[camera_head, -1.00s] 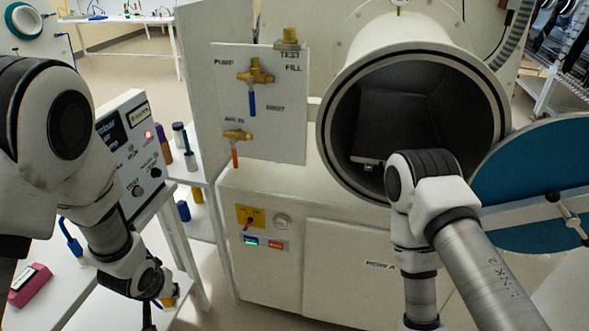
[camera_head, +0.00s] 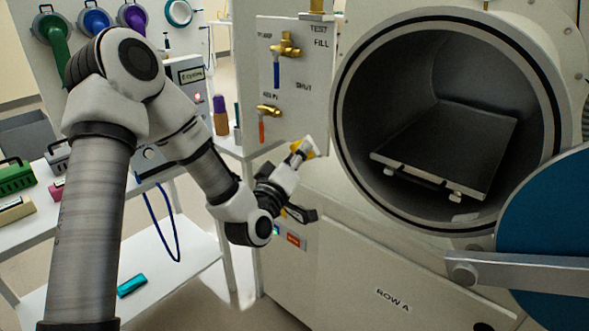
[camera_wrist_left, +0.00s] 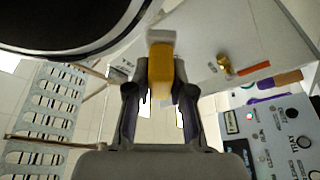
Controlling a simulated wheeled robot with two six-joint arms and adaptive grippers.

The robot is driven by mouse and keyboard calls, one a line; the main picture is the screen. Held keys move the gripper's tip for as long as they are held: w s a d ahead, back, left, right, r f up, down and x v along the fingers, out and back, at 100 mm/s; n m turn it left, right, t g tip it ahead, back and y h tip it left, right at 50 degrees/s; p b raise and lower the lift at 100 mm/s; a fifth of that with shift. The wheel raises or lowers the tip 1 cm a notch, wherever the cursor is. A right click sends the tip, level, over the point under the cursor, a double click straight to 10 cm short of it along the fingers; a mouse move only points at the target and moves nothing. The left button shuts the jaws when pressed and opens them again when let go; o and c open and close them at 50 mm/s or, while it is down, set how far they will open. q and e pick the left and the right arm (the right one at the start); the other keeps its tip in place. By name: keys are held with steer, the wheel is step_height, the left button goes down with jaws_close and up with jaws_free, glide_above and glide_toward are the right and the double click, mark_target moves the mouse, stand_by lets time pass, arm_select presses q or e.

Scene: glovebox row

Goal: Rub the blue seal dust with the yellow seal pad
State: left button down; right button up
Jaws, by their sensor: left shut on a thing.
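The yellow seal pad (camera_head: 302,148) is at the tip of my left gripper (camera_head: 291,165) in the head view, in front of the white valve panel and left of the round chamber opening. In the left wrist view the pad (camera_wrist_left: 160,62) sits as a yellow block between the two dark fingers of my left gripper (camera_wrist_left: 160,90), which is shut on it. The chamber's round rim (camera_head: 345,75) is to the right of the pad, apart from it. I cannot make out blue seal dust in either view. My right gripper is not in view.
A blue round door (camera_head: 555,235) stands open at the right, with a grey hinge bar (camera_head: 530,274) before it. A black tray (camera_head: 450,140) lies inside the chamber. Brass valves (camera_head: 285,46) stick out of the panel. A shelf (camera_head: 190,265) is at the left.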

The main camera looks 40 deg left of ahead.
mark_target(310, 141)
arm_select(q)
steer(key=shift+s+a+r+n+y, duration=0.2)
steer(key=shift+s+a+n+y, duration=0.1)
steer(key=shift+s+a+y, duration=0.25)
steer(key=shift+w+a+r, duration=0.1)
steer(key=shift+w+r, duration=0.05)
steer(key=shift+w, duration=0.05)
steer(key=shift+w+d, duration=0.15)
steer(key=shift+w, duration=1.3)
steer(key=shift+w+d, duration=0.15)
steer(key=shift+w, duration=1.3)
steer(key=shift+w+d+b, duration=0.1)
steer(key=shift+w+b, duration=0.3)
steer(key=shift+w, duration=0.65)
